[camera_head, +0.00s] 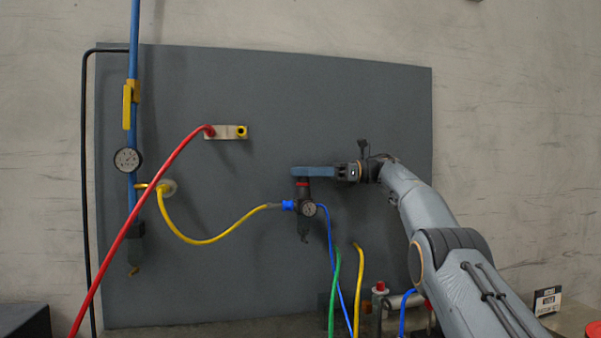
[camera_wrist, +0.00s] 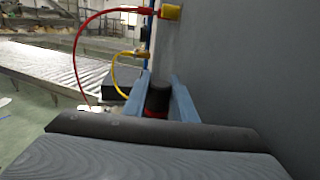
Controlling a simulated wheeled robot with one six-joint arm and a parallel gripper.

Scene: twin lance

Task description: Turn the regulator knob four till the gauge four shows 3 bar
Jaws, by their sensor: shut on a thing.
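The regulator stands on the grey panel in the head view. Its gauge (camera_head: 309,209) has a small dark dial, and its reading is too small to tell. The regulator knob (camera_wrist: 158,102) is black with a red ring below it in the wrist view. My gripper (camera_head: 305,172) reaches in from the right at the top of the regulator. Its two blue fingers lie on either side of the knob, and it is shut on the knob. In the head view the fingers hide most of the knob; the red ring (camera_head: 302,184) shows just below them.
A yellow hose (camera_head: 210,241) joins the regulator from the left, and a blue hose (camera_head: 331,250) hangs to its right. A red hose (camera_head: 145,200) runs to a block (camera_head: 222,132) on the panel. A white-dial gauge (camera_head: 127,160) sits on the blue pipe. Green and yellow hoses rise below.

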